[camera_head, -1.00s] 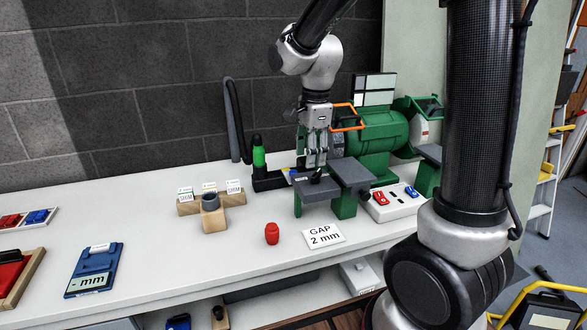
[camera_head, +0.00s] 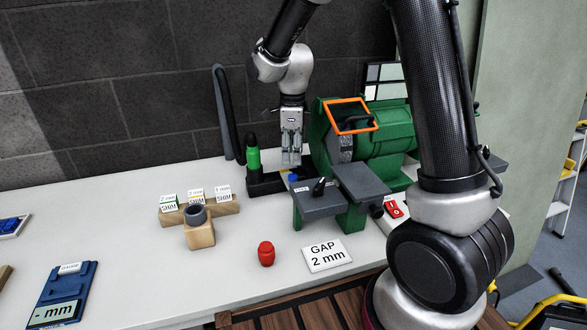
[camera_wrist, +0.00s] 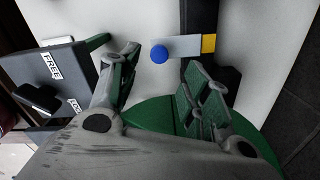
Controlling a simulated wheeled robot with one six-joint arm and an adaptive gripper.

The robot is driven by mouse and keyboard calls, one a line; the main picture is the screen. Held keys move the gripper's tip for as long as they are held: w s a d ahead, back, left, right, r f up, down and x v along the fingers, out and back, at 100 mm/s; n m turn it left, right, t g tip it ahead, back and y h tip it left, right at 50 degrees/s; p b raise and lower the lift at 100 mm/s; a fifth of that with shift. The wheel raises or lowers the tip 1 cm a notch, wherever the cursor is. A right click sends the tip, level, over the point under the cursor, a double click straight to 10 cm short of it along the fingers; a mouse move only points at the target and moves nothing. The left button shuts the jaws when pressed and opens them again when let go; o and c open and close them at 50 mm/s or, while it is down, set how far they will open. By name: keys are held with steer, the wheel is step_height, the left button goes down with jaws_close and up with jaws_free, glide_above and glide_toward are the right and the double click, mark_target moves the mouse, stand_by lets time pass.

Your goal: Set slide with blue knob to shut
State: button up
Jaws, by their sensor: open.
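The blue knob (camera_wrist: 161,53) sits at the end of a pale flat slide (camera_wrist: 187,46) with a yellow part (camera_wrist: 208,44) at its other end. The slide meets a dark bar (camera_wrist: 198,20). In the head view the blue knob (camera_head: 294,178) shows small, just below my gripper (camera_head: 291,163), between the green bottle and the grey rest. In the wrist view my gripper (camera_wrist: 162,72) is open and empty. Its fingers lie left and right of the knob in the picture, and the knob appears beyond the fingertips. I see no contact. The slide's state is not readable.
A grey rest (camera_head: 320,203) with a black lever and a "FREE" label stands close to the right. The green grinder (camera_head: 385,130) with its orange-framed guard (camera_head: 347,115) is behind it. A green bottle (camera_head: 253,160) stands left.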

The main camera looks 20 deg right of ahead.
mark_target(293, 175)
step_height(293, 175, down, 7)
steer(key=shift+f, duration=0.2)
jaws_close()
stand_by(0.3)
